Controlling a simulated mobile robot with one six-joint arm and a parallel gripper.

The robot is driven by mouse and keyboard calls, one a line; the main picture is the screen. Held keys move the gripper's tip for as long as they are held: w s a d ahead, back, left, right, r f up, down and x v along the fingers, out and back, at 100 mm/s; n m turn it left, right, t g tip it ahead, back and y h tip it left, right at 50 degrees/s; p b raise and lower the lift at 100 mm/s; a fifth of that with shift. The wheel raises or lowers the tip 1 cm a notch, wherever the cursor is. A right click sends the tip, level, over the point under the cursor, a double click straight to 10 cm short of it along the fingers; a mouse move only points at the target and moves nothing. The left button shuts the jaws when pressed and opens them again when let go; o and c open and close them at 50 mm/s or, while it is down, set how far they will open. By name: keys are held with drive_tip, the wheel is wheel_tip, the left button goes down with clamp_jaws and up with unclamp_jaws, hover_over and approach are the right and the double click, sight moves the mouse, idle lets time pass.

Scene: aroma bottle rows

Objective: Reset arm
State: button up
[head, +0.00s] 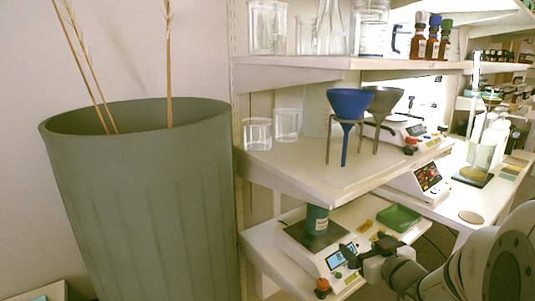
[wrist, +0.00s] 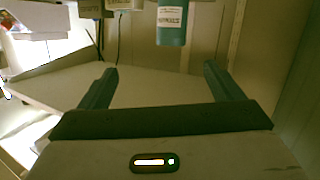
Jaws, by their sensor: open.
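My gripper (wrist: 160,84) is open in the wrist view, its two teal fingers apart with nothing between them. In the head view my arm comes in from the lower right, and its gripper end (head: 350,253) is by the lower shelf. A teal bottle with a pale label (wrist: 172,20) shows beyond the fingertips at the top of the wrist view, apart from them; its upper part is cut off. In the head view a teal bottle (head: 317,219) stands on a scale (head: 315,236), its top hidden by the shelf above.
A tall grey-green bin (head: 145,200) with dry stalks fills the left. The middle shelf (head: 290,169) holds a blue funnel (head: 349,103) on a stand and glass beakers. A green tray (head: 399,217) lies right of the scale. Small brown bottles (head: 432,40) stand on the upper shelf.

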drive_tip(key=s+d+r+m+g+h+p, duration=0.1)
drive_tip(key=s+r+m+g+h+p, duration=0.3)
drive_tip(key=r+p, duration=0.45)
drive_tip(key=s+a+r+g+p, duration=0.3)
drive_tip(key=s+a+g+p, duration=0.1)
drive_tip(key=s, duration=0.4)
drive_tip(key=s+a+r+g+p, duration=0.3)
drive_tip(key=s+a+g+p, duration=0.1)
drive_tip(key=s, duration=0.4)
drive_tip(key=shift+a+y+p, duration=0.4)
drive_tip(key=shift+a+p, duration=0.15)
drive_tip(key=shift+a, duration=0.1)
drive_tip(key=shift+s, duration=0.1)
